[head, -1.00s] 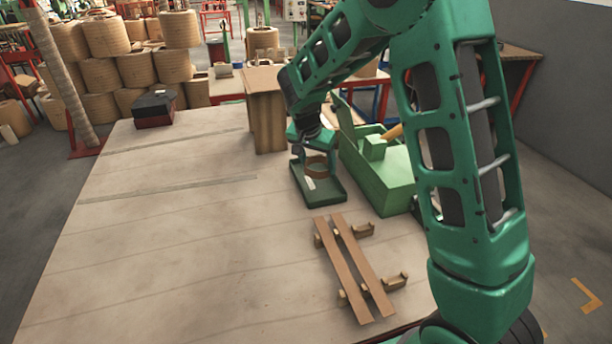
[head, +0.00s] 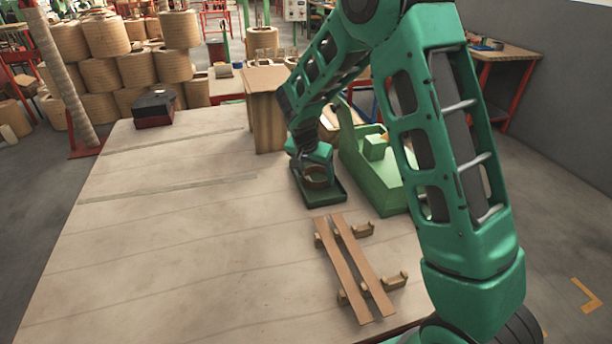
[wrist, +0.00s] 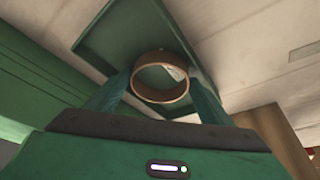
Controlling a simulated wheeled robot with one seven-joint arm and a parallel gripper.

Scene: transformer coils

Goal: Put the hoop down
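The hoop (head: 316,181) is a thin brown ring. In the wrist view the hoop (wrist: 160,99) sits between the two green fingertips of my gripper (wrist: 160,80), which is shut on it. In the head view my gripper (head: 317,168) is over the dark green tray (head: 334,200), with the hoop within the tray's outline. The tray (wrist: 93,38) shows behind the hoop in the wrist view too. I cannot tell whether the hoop touches the tray floor. My gripper hides part of the tray.
A green box-like fixture (head: 378,188) stands close right of the tray. A wooden block (head: 266,115) stands behind it. Two wooden strips (head: 352,262) lie on small supports in front. A dark red-and-black box (head: 154,110) is at the far left. The table's left side (head: 170,240) is clear.

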